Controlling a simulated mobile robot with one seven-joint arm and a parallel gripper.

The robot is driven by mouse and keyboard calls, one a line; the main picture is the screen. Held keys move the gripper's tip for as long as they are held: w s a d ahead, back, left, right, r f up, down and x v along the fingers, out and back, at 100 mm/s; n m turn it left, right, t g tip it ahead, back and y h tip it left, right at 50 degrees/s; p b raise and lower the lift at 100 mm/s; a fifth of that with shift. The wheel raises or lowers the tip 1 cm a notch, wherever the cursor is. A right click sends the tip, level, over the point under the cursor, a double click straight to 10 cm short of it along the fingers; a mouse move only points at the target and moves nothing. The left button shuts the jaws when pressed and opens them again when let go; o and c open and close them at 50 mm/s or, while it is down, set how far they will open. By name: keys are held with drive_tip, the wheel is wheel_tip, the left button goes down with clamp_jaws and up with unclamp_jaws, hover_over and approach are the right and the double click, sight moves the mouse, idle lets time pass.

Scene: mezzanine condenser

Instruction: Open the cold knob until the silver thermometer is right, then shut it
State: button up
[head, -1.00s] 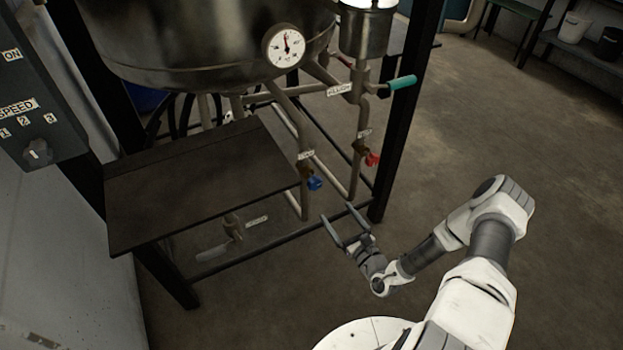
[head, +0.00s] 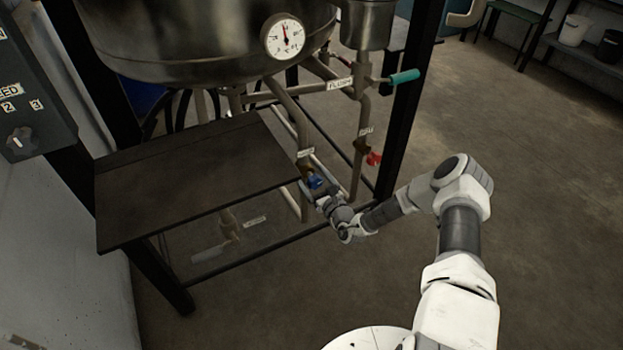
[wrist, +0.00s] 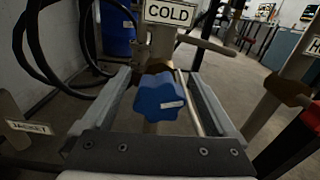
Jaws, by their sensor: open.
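The blue cold knob (wrist: 160,97) sits on a vertical pipe under a label reading COLD (wrist: 170,13). It also shows in the head view (head: 315,181). My gripper (wrist: 163,92) is open, with one finger on each side of the knob; gaps show between the fingers and the knob. In the head view my gripper (head: 318,190) is at the knob, and its fingertips are hard to make out. The silver thermometer (head: 284,37) is a round white dial on the steel vessel (head: 200,40). Its needle points nearly straight up; the numbers are too small to read.
A red knob (head: 374,158) is on the pipe to the right. A teal-handled lever (head: 404,77) sticks out above it. A dark shelf (head: 190,180) lies left of the cold knob. A black frame post (head: 405,110) stands right. The floor at right is clear.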

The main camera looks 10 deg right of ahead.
drive_tip(key=shift+w, duration=0.15)
drive_tip(key=c, duration=1.4)
drive_tip(key=shift+o, duration=0.2)
